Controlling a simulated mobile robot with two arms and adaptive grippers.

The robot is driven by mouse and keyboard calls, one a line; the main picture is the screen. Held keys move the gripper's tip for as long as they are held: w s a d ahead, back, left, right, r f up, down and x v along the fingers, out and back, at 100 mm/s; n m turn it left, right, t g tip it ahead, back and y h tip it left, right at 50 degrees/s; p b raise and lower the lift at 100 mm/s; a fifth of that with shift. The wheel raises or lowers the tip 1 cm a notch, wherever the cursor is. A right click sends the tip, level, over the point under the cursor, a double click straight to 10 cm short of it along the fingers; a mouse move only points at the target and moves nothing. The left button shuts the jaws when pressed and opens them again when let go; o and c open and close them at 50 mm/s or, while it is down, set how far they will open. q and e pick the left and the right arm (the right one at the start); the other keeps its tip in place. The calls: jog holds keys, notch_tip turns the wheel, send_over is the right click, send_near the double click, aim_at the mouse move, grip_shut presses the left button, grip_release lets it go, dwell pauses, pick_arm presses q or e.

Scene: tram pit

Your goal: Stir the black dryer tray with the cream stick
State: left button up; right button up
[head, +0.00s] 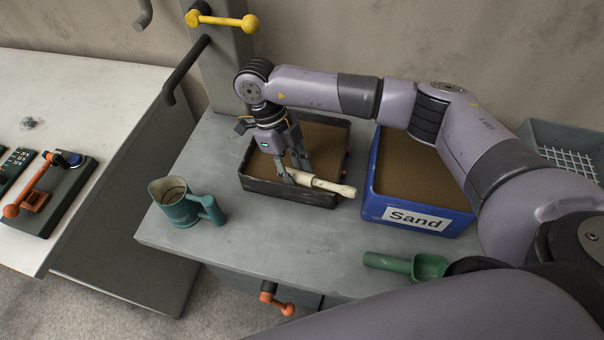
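The black dryer tray (262,189) sits on the grey bench and holds a layer of brown sand-like material. The cream stick (334,187) lies nearly level across the tray's front right part, its thick right end over the rim. My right gripper (293,172) reaches down over the tray, with its fingers closed around the left part of the stick. The fingers hide some of that part, and I cannot tell whether the stick touches the material. My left gripper is not in view.
A blue bin (370,205) labelled Sand stands close right of the tray. A teal jug (178,203) stands left, a green scoop (410,264) lies at the front right. A grey crate with a mesh (555,133) is at the far right. Bare bench (270,235) lies in front of the tray.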

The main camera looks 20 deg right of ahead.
jog(key=shift+c, duration=0.3)
grip_shut()
jog(key=shift+r, duration=0.15)
jog(key=shift+r, duration=0.6)
notch_tip(320, 180, up, 19)
jog(key=b, duration=0.2)
jog(key=shift+f, duration=0.2)
jog(key=shift+c, duration=1.2)
grip_release()
grip_shut()
